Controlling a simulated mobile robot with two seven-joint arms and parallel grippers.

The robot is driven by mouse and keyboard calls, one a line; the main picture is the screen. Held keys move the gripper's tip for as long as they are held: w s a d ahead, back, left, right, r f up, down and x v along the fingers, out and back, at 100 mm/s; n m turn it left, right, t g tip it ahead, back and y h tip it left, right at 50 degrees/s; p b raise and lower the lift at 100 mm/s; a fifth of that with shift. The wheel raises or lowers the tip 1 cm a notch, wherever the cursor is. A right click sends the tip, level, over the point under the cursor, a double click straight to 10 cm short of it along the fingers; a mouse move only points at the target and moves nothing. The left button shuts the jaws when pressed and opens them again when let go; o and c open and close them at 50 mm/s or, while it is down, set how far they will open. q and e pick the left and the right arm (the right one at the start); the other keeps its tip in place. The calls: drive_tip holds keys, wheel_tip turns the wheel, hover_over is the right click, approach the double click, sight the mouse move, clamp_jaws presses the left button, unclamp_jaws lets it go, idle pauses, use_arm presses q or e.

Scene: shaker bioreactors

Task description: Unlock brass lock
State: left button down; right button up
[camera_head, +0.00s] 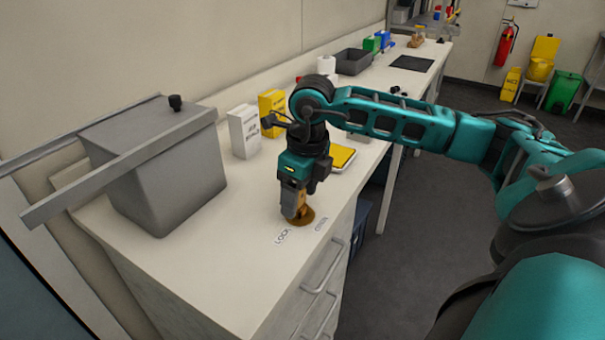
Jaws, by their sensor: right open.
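The brass lock (299,219) is a round brass-brown piece on the white counter near its front edge. Printed labels lie on the counter beside it; one reads "LOCK" (284,236). My right gripper (297,212) points straight down over the lock, with its fingers at or around its upper part. The gripper is open; whether the fingers touch the lock cannot be told. The gripper hides much of the lock. My left gripper is not in view.
A large grey bin (170,185) with metal rails stands left on the counter (225,265). White (243,132) and yellow (271,108) boxes and a yellow-topped device (342,157) stand behind the gripper. Drawers with handles (320,275) are below the front edge.

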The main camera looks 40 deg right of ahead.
drive_tip(key=shift+w+f, duration=0.1)
drive_tip(key=shift+f, duration=0.55)
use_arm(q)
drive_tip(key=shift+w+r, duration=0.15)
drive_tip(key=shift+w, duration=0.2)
use_arm(e)
drive_tip(key=shift+a, duration=0.1)
drive_tip(key=shift+c, duration=0.3)
drive_tip(key=c, duration=1.1)
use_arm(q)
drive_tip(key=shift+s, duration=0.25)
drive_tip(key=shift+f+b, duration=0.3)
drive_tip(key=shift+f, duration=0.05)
use_arm(e)
drive_tip(key=shift+f, duration=0.35)
